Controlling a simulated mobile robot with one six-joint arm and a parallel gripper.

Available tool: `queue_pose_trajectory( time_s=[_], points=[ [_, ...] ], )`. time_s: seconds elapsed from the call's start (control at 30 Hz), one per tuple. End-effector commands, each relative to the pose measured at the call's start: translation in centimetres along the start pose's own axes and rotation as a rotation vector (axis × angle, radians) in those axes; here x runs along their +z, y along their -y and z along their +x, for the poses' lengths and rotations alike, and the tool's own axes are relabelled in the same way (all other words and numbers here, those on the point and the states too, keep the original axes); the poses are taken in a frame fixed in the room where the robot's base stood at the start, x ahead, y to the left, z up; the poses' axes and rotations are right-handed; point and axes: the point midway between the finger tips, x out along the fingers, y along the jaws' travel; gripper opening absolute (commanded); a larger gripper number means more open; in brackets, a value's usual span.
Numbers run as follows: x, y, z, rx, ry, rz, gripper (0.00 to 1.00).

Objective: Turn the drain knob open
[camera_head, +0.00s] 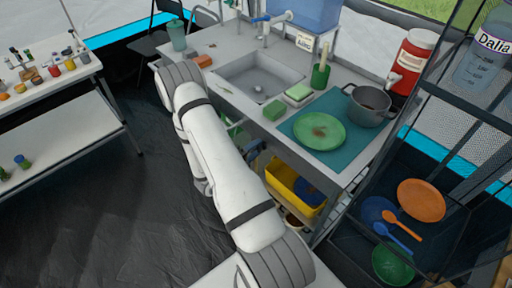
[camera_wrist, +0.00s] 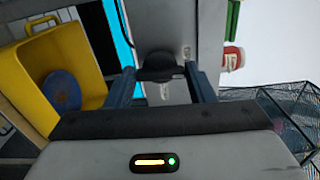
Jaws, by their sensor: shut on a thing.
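My gripper (camera_wrist: 163,85) shows in the wrist view with its two blue-grey fingers on either side of a dark rounded drain knob (camera_wrist: 160,67). The fingers are shut on the knob, which sits against a grey surface. The knob's angle is hard to tell. In the head view my white arm reaches down to the counter's front, and part of my gripper (camera_head: 256,150) shows below the counter edge. The knob is hidden there. The grey sink (camera_head: 257,80) is set in the counter and looks empty.
A yellow bin (camera_head: 281,183) with a blue item stands under the counter; it also shows in the wrist view (camera_wrist: 25,85). A green plate (camera_head: 319,131), a grey pot (camera_head: 367,104) and sponges are on the counter. A mesh rack (camera_head: 445,200) stands right. A white table (camera_head: 60,125) stands left.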

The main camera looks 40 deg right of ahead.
Motion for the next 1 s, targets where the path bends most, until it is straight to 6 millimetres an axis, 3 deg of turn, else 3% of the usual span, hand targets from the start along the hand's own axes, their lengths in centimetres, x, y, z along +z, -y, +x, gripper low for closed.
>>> queue_pose_trajectory(
  time_s=[0.67,0.7,0.93,1.0],
  points=[
    [0.17,-0.15,-0.17,0.003,0.007,-0.064,0.26],
    [0.17,-0.15,-0.17,0.003,0.007,-0.064,0.51],
    [0.1,-0.09,-0.11,0.002,0.004,-0.063,0.69],
    [0.09,-0.08,-0.1,0.001,0.004,-0.062,0.71]
  ],
)
